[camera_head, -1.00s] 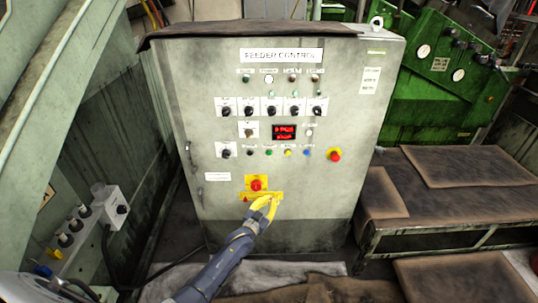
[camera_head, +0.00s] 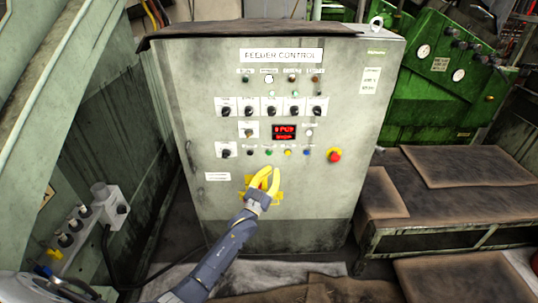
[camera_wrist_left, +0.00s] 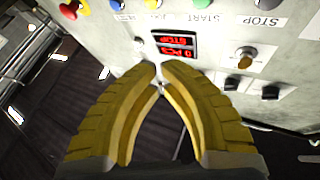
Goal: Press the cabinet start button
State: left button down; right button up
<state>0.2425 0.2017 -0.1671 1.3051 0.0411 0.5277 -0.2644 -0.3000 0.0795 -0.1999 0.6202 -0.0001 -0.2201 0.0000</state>
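The feeder control cabinet (camera_head: 215,190) stands upright in the middle of the head view. A green button (camera_head: 268,153) sits in its lower button row, between a black button (camera_head: 250,153) and a yellow one (camera_head: 287,153). The START label (camera_wrist_left: 197,30) shows upside down in the left wrist view. My left gripper (camera_head: 265,172), with yellow fingers, is in front of the cabinet, below the green button. In the wrist view its fingertips (camera_wrist_left: 160,72) come together with nothing held. Whether they touch the cabinet cannot be told. My right gripper is not in view.
A red mushroom button (camera_head: 334,155) is right of the row. A red display (camera_head: 284,132) is above the row. A low table (camera_head: 400,228) stands at the right.

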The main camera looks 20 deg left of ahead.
aim_at(269, 153)
pick_arm(q)
jog(key=shift+w+a, duration=0.55)
jog(key=shift+w, duration=0.8)
jog(key=shift+w+a, duration=0.55)
jog(key=shift+w, duration=0.85)
jog(key=shift+w+a, duration=0.55)
jog(key=shift+w, duration=0.8)
jog(key=shift+w, duration=0.1)
jog(key=shift+w+a, duration=0.2)
jog(key=shift+w, duration=0.05)
